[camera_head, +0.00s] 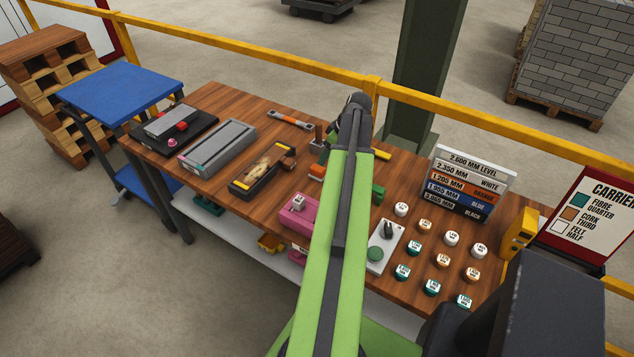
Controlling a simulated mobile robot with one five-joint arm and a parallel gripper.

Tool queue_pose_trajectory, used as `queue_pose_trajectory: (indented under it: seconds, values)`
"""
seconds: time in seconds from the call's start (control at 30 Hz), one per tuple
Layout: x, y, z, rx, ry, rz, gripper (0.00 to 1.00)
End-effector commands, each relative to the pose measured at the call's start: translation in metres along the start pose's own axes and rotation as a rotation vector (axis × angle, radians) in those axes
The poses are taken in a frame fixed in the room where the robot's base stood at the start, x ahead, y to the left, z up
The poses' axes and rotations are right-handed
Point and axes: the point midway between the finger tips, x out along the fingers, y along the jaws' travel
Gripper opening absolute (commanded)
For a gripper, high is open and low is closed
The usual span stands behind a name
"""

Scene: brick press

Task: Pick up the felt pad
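Several small round pieces with printed tops stand at the right of the wooden bench (385,290). The sign gives felt a white swatch, and white-looking pieces include a white round piece (401,209), another white piece (452,238) and a third white piece (479,250). Their print is too small to read, so I cannot tell which is the felt pad. Teal-sided pieces (402,272) and tan-sided pieces (442,260) stand among them. My gripper (352,103) is at the arm's far end, over the bench's back edge, left of the pieces. Its fingers cannot be made out.
A labelled level rack (475,165) stands behind the pieces. A light plate with a green button (385,246) is at their left. A yellow block (519,235) and a sign (590,225) are at right. A yellow rail (240,50) and green column (425,70) stand behind.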

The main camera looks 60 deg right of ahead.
Motion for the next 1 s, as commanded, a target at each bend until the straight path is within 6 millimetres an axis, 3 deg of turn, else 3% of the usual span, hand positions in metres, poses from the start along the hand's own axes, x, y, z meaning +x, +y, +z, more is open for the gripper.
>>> queue_pose_trajectory:
  seconds: [0.03, 0.2, 0.47, 0.77, 1.0]
  values:
    - [0.022, 0.0, 0.004, -0.002, 0.0, -0.001, 0.58]
    - [0.051, 0.0, 0.002, 0.0, 0.0, -0.001, 0.58]
    - [0.057, -0.001, -0.001, -0.001, 0.0, 0.0, 0.58]
    - [0.104, -0.001, -0.003, -0.001, 0.0, 0.0, 0.58]
    - [0.102, -0.001, -0.005, -0.001, 0.0, 0.0, 0.58]
